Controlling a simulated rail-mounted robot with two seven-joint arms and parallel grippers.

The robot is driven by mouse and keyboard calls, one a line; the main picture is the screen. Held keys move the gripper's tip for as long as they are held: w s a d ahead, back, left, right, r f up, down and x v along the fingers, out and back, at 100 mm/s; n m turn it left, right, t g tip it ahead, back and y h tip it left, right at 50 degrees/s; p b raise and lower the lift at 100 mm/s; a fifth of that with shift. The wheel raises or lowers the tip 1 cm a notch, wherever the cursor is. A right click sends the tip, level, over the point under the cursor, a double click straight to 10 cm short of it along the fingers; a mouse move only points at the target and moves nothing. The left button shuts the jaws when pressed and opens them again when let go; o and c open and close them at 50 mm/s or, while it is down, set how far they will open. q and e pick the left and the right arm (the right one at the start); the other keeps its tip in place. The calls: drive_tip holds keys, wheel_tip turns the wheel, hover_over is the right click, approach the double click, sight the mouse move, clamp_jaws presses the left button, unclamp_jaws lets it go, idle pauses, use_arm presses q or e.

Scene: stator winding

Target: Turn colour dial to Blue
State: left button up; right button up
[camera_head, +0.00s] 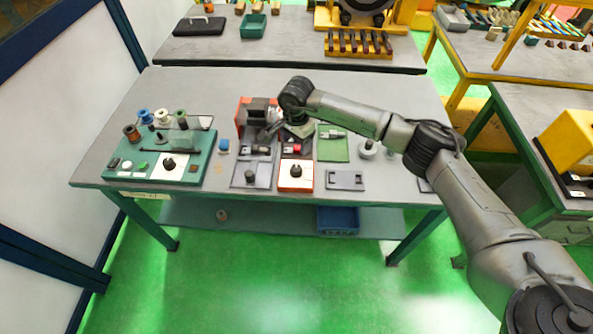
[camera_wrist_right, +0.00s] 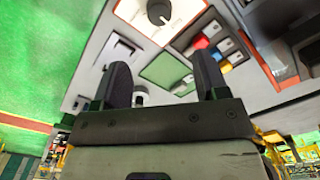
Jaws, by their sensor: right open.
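A black dial on a white plate (camera_head: 169,164) sits on the green board at the left, below several coloured wire spools. A second black dial (camera_head: 296,171) sits on a white, orange-edged panel at the table's middle; a dial on such a panel (camera_wrist_right: 158,12) also shows at the top of the right wrist view. I cannot read labels or where either dial points. My right gripper (camera_head: 272,131) is above the middle of the table, behind the orange-edged panel. In the right wrist view its two fingers (camera_wrist_right: 163,78) stand apart with nothing held. My left gripper is out of view.
The spools (camera_head: 161,116) stand upright at the green board's back. A grey box with a knob (camera_head: 250,175), a grey plate (camera_head: 345,180) and a green mat (camera_head: 333,148) flank the middle panel. A blue bin (camera_head: 338,219) sits below.

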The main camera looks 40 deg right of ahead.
sight(296, 168)
wheel_tip(296, 168, down, 12)
drive_tip(key=shift+f, duration=0.6)
drive_tip(key=shift+c, duration=0.3)
drive_tip(key=c, duration=0.9)
drive_tip(key=shift+o, duration=0.2)
